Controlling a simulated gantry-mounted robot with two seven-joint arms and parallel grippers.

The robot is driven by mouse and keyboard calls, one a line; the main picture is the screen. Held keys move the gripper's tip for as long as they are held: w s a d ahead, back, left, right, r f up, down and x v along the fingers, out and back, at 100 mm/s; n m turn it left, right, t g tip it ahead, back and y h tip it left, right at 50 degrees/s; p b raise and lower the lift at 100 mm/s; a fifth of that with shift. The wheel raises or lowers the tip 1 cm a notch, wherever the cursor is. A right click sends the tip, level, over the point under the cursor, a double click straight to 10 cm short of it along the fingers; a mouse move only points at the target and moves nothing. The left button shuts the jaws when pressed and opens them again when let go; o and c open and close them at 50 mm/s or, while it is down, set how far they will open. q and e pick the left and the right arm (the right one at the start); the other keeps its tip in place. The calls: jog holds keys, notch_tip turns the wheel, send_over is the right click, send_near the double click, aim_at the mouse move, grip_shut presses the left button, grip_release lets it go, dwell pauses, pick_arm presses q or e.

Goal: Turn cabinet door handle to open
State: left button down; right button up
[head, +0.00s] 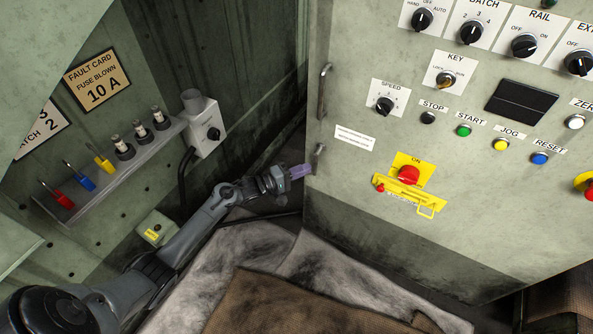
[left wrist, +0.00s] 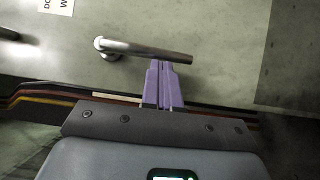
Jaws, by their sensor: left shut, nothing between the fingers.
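The cabinet door handle (head: 319,152) is a small metal lever at the left edge of the grey-green control panel, in the head view. In the left wrist view the handle (left wrist: 135,49) runs from a round pivot at left to a free end at right, nearly level in the picture. My left gripper (head: 304,170) has purple fingers and is shut with nothing between them. Its fingertips (left wrist: 158,64) are at the lever's lower edge, near the free end. I cannot tell whether they touch it. My right gripper is not in view.
A vertical grab bar (head: 323,92) is above the handle. Stained matting (head: 245,255) covers the floor.

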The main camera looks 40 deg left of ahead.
pick_arm(q)
jog(key=shift+w+r, duration=0.1)
jog(key=shift+d+n+t, duration=0.3)
jog(key=shift+n, duration=0.2)
dwell(0.4)
jog(key=shift+f, duration=0.2)
jog(key=w+d+r+n+t+y+p, duration=0.1)
jog(key=d+r+n+t+y, duration=0.1)
jog(key=n, duration=0.9)
jog(key=w+d+r+n+t+y+p, duration=0.1)
jog(key=d+n+t+y, duration=0.4)
jog(key=n, duration=0.6)
jog(key=d+r+y, duration=0.1)
jog(key=d+y, duration=0.1)
jog(key=y, duration=0.1)
jog(key=shift+d+p, duration=0.15)
jog(key=shift+p, duration=0.25)
jog(key=shift+r, duration=0.1)
